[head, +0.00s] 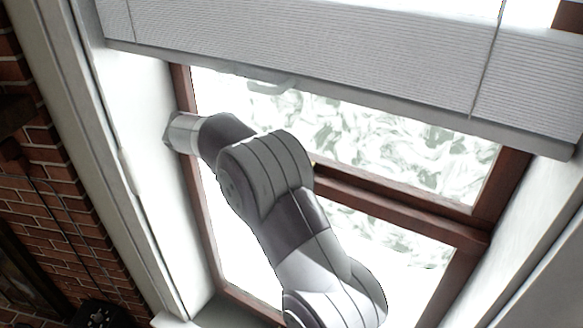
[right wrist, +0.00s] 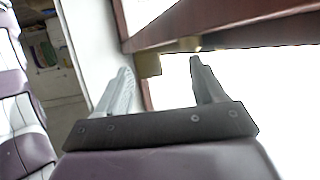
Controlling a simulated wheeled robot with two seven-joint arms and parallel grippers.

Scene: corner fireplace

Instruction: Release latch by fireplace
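A wood-framed sash window (head: 400,205) fills much of the head view. My arm crosses in front of it and hides part of its middle rail. A small brass spot (head: 315,165) shows on that rail at the arm's edge. In the right wrist view, a brass latch piece (right wrist: 149,65) hangs at the rail's lower left end, with a smaller brass bit to its right. My right gripper (right wrist: 160,65) is open, its fingers apart on either side of the brass latch piece in the picture. I cannot tell whether they touch it. My left gripper is not in view.
A pale blind (head: 300,50) hangs across the window top, with a cord at right. A white window jamb (head: 145,110) stands close on the left. A brick wall (head: 65,215) lies beyond it. Shelves (right wrist: 45,55) show at the left in the right wrist view.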

